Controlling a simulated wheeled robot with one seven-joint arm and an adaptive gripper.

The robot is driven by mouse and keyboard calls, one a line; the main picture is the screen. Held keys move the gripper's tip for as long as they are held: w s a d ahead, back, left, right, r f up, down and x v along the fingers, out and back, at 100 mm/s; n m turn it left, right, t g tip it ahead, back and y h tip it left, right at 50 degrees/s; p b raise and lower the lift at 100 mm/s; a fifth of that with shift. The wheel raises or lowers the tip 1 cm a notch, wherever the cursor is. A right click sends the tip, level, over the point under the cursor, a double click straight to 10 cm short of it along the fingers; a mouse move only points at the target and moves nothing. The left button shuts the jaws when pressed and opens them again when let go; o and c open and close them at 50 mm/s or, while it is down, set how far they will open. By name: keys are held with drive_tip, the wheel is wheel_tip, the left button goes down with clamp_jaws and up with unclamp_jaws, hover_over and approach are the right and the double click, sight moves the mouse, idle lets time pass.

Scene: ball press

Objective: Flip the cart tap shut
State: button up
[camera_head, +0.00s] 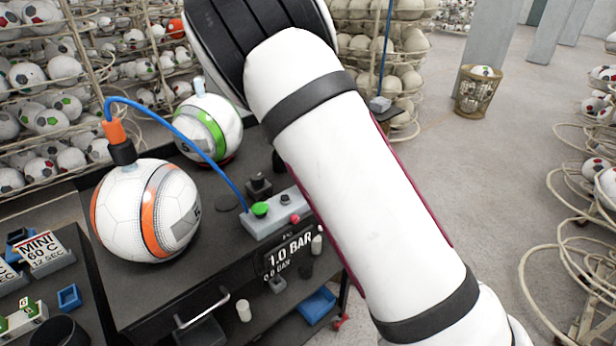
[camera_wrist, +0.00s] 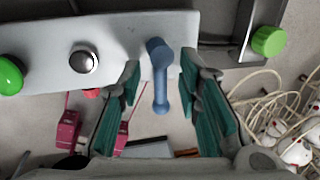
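In the wrist view a blue tap lever (camera_wrist: 160,88) with a rounded end hangs from a pale grey panel (camera_wrist: 115,22). My gripper (camera_wrist: 162,78) is open, with one teal-padded finger on each side of the lever. Gaps show between the lever and both fingers, so it seems not to be gripped. In the head view my arm covers the middle and right, and neither my gripper nor the lever can be seen there. The dark cart (camera_head: 150,288) stands to the left of my arm.
A green knob (camera_wrist: 268,41) is at the upper right. An orange-striped ball (camera_head: 150,210) and a green-striped ball (camera_head: 208,127) sit on the cart, beside a blue hose (camera_head: 190,135).

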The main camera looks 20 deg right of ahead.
wheel_tip(320, 180, up, 12)
drive_tip(key=s+a, duration=0.1)
drive_tip(key=a, duration=0.1)
idle(0.4)
